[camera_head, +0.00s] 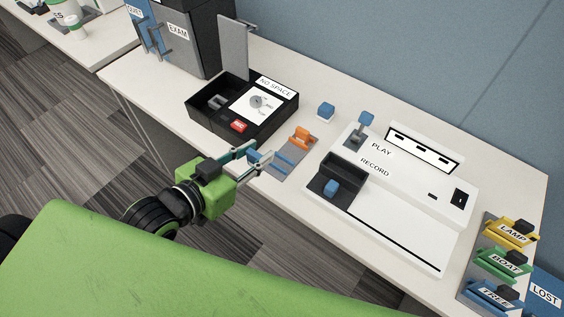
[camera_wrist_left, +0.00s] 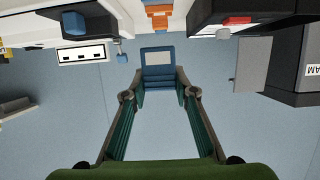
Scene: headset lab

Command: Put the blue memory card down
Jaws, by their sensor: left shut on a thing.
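The blue memory card (camera_wrist_left: 159,58), with a pale label, is between the fingertips of my left gripper (camera_wrist_left: 160,88) in the left wrist view. In the head view my left gripper (camera_head: 259,158) is shut on the card (camera_head: 253,155), beside the front of a grey holder (camera_head: 293,168). The holder has blue rails and an orange card (camera_head: 301,137) at its back. The card looks held above the table's front edge; its exact height is hard to judge. My right gripper is not in view.
A black open box (camera_head: 206,119) marked NO SPACE stands left of the holder. A white PLAY/RECORD console (camera_head: 400,215) stands to its right. A small blue block (camera_head: 326,109) sits behind. LAMP, BOAT and TREE cards (camera_head: 505,262) are at far right.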

